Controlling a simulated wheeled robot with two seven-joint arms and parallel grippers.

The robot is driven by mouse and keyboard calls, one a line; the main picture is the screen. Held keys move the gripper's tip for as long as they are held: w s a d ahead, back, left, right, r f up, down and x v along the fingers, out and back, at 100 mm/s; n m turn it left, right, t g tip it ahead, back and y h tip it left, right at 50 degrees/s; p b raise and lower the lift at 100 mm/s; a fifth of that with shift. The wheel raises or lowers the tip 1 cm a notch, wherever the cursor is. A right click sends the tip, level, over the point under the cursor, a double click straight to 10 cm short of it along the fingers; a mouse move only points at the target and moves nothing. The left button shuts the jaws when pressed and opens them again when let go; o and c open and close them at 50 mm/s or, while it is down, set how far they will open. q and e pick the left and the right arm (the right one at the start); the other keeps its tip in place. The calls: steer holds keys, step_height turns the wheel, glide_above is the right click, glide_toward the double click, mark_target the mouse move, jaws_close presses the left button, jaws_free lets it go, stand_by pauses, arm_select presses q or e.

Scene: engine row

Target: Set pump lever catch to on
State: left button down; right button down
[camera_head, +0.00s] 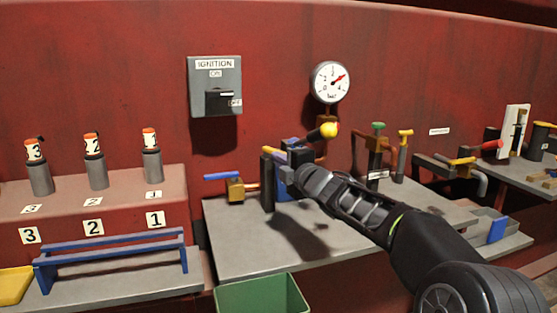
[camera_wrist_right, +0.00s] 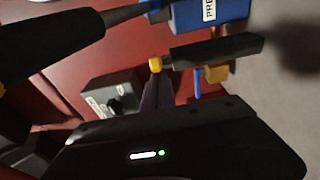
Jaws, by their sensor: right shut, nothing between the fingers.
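The hand pump stands at the middle of the grey bench in the head view. A black upright post (camera_head: 267,180) stands on the pump's left; a dark bar with a small yellow tip (camera_wrist_right: 155,64) shows in the wrist view. I cannot tell which part is the catch or how it is set. My right gripper (camera_head: 291,172) is shut and empty, just in front of the blue pump body (camera_wrist_right: 210,12), hiding much of it. My left gripper is out of view.
A brass valve with a blue handle (camera_head: 221,177) is left of the pump. A gauge (camera_head: 330,82) and ignition box (camera_head: 215,86) are on the red wall. Green and yellow-topped valves (camera_head: 378,150) stand to the right. A green bin (camera_head: 262,296) is below. The bench front is clear.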

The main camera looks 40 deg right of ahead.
steer(key=shift+d, duration=0.2)
steer(key=shift+d+p, duration=1.7)
steer(key=shift+d, duration=0.3)
steer(key=shift+s+a, duration=0.1)
